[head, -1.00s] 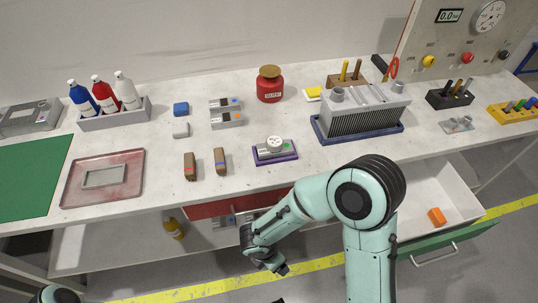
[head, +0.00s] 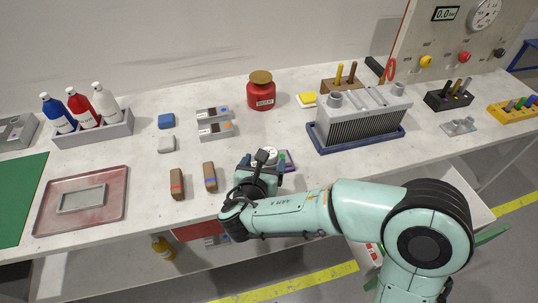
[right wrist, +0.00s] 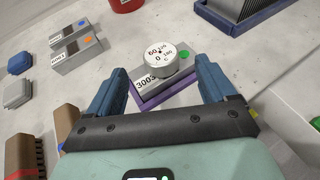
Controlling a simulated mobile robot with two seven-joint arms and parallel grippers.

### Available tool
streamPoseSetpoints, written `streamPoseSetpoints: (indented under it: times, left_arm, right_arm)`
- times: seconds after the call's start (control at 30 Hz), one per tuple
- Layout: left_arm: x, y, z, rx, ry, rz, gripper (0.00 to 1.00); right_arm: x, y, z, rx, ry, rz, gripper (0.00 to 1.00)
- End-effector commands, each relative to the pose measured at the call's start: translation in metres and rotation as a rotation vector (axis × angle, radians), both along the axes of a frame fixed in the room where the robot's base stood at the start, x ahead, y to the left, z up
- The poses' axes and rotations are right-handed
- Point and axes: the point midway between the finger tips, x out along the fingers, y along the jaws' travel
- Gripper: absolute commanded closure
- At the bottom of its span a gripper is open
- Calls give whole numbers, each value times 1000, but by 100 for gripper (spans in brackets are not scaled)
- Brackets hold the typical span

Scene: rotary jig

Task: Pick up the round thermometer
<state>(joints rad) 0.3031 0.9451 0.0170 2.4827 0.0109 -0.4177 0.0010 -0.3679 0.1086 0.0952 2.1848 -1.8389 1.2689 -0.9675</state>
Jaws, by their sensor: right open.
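The round thermometer (right wrist: 160,57) has a white dial with red and black markings. It sits on a grey block (right wrist: 184,76) labelled 3003 with a green dot, which rests in a purple tray (right wrist: 168,94). In the head view the thermometer (head: 265,154) is partly hidden behind my right gripper (head: 262,165). My right gripper (right wrist: 160,85) is open. Its two blue fingers stand on either side of the dial and block in the picture, with nothing held between them. I cannot tell the exact height gap. My left gripper is not in view.
Grey modules (head: 214,131) and a red jar (head: 261,92) stand behind. A finned grey unit (head: 357,122) in a blue tray stands to the right. Bare table lies between them.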

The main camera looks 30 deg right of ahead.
Motion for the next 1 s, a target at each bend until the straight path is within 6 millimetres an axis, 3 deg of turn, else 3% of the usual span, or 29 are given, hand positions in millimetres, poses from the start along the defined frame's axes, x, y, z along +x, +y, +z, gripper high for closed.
streamPoseSetpoints:
  times: [0.43, 0.73, 0.9, 1.0]
  left_arm:
    - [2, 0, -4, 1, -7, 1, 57]
    - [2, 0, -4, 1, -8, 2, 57]
    - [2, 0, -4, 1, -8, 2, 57]
    - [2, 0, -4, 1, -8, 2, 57]
  right_arm:
    - [35, -31, -22, 1, 1, 0, 16]
    - [38, -34, -23, 1, 1, 1, 16]
    - [38, -34, -23, 1, 0, 2, 71]
    - [38, -34, -23, 1, -1, 1, 83]
